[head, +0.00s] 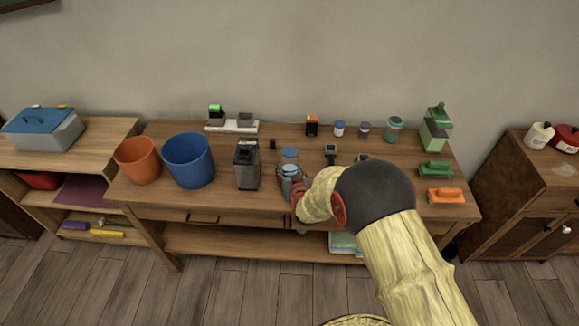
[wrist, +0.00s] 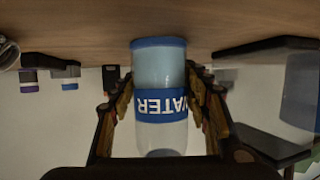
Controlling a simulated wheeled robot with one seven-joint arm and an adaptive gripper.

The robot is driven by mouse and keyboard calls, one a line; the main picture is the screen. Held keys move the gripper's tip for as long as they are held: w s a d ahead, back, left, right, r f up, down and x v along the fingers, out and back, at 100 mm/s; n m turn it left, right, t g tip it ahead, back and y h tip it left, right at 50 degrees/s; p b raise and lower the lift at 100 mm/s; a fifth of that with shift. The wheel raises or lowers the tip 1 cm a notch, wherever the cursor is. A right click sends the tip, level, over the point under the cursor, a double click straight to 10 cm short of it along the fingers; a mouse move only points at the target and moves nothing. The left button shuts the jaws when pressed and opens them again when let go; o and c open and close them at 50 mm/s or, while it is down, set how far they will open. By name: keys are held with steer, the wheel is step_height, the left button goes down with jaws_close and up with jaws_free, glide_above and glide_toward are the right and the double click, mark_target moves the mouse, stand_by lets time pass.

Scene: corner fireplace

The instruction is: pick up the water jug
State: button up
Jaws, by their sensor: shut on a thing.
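The water jug (wrist: 160,70) is clear and pale blue, with a blue band reading WATER and a blue end. In the wrist view, which is upside down, it stands between the two fingers of my gripper (wrist: 160,108), which is shut on its sides. Its blue end is at the wooden table top; I cannot tell whether it touches or is just clear. In the head view the jug (head: 289,172) is near the table's front edge, partly hidden by my gripper (head: 297,190) and arm.
The wooden table (head: 225,212) holds an orange bucket (head: 138,161), a blue bucket (head: 188,161) and a dark grey container (head: 247,166) left of the jug. Small jars, including a teal one (head: 394,129), stand behind. A green brush (head: 435,169) and an orange brush (head: 445,195) lie right.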

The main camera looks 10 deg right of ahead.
steer(key=shift+c, duration=0.6)
steer(key=shift+r+p, duration=0.3)
steer(key=shift+r, duration=0.2)
step_height(320, 180, up, 2)
steer(key=shift+r+p, duration=0.1)
steer(key=shift+p, duration=0.5)
steer(key=s+r, duration=0.1)
steer(key=s+r+p, duration=0.1)
steer(key=r, duration=0.1)
steer(key=s+a+r+p, duration=0.1)
steer(key=r, duration=0.1)
steer(key=shift+s+r, duration=0.2)
steer(key=shift+s, duration=0.2)
steer(key=p, duration=0.3)
glide_toward(289, 162)
steer(key=shift+s+a+r, duration=0.3)
steer(key=shift+s+a, duration=0.05)
steer(key=shift+a, duration=0.2)
steer(key=shift+s+a+r, duration=0.25)
steer(key=shift+s+a, duration=0.1)
steer(key=shift+a, duration=0.25)
